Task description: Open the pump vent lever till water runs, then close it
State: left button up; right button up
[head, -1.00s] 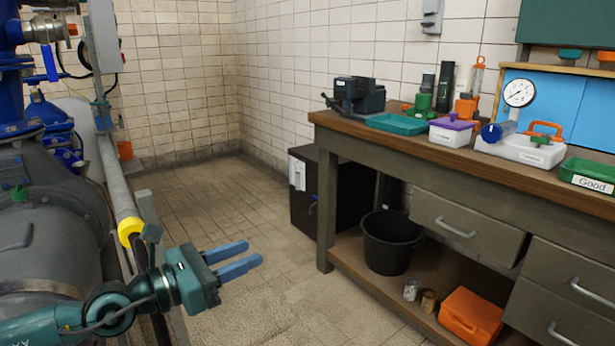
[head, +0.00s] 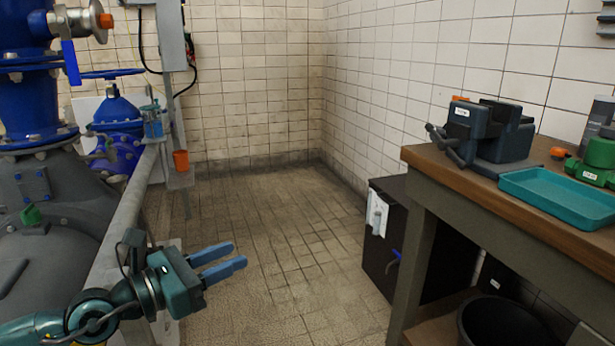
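A blue lever (head: 71,62) hangs down from a metal valve with an orange end (head: 105,20), on the blue pipework at the upper left. I cannot tell for certain that this is the vent lever. The grey pump body (head: 70,228) fills the lower left and has a small green fitting (head: 31,215) on it. No running water shows. My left gripper (head: 240,256) is open and empty, its two blue fingers apart and pointing right over the floor. It is below and to the right of the blue lever, well apart from it. My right gripper is not in view.
A workbench (head: 440,160) with a dark vise (head: 485,130) and a teal tray (head: 560,195) stands at the right. A grey rail (head: 125,215) runs beside the pump. The middle floor is clear.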

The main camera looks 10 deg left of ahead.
aim_at(109, 145)
jog(key=i+u, duration=0.3)
jog(key=i, duration=0.45)
jog(key=i+l+u, duration=0.15)
jog(key=i+u, duration=0.15)
jog(key=i, duration=0.45)
jog(key=i+u, duration=0.7)
jog(key=i, duration=0.15)
jog(key=i+l+u, duration=0.2)
jog(key=i+u, duration=0.2)
jog(key=i+l+u, duration=0.15)
jog(key=i+u, duration=0.15)
jog(key=i+l+u, duration=0.3)
jog(key=i+j, duration=0.05)
jog(key=i, duration=0.1)
